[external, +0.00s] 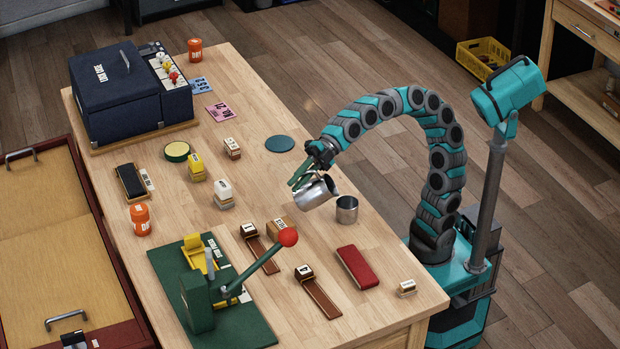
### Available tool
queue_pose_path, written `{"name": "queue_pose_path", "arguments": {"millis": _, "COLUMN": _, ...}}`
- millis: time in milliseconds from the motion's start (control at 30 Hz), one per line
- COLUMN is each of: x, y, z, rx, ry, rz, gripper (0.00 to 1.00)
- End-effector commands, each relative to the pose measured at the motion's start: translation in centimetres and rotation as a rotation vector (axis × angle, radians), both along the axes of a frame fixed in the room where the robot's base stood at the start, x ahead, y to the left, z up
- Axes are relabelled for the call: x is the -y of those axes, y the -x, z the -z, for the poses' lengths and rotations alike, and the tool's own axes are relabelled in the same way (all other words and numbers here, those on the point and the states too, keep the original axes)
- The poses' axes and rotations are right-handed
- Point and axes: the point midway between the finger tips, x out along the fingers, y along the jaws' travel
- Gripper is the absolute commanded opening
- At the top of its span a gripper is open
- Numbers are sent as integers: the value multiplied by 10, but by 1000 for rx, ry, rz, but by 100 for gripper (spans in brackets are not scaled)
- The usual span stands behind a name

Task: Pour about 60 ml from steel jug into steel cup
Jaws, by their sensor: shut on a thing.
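The steel jug (315,192) is tilted above the table, a little to the left of the steel cup. My gripper (303,176) is shut on the jug at its upper left side. The steel cup (347,210) stands upright on the wooden table, its open top facing up. The jug's lower right end is close to the cup's left side; I cannot tell whether they touch. No stream of liquid is visible, and the liquid levels inside the jug and cup cannot be made out.
On the table (270,100), a green press (205,290) with a red-knobbed lever (288,237) stands in front. A red block (357,267) lies near the cup. Stamps and a teal disc (280,144) are around. A dark blue box (115,90) stands at back left.

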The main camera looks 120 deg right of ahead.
Motion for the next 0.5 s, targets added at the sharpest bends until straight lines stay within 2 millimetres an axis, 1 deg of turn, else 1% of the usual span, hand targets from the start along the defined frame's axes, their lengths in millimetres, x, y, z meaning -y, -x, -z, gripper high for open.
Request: {"name": "queue_pose_path", "arguments": {"millis": 500, "x": 1, "y": 6, "z": -9, "rx": 83, "ry": 5, "rz": 11, "gripper": 0}}
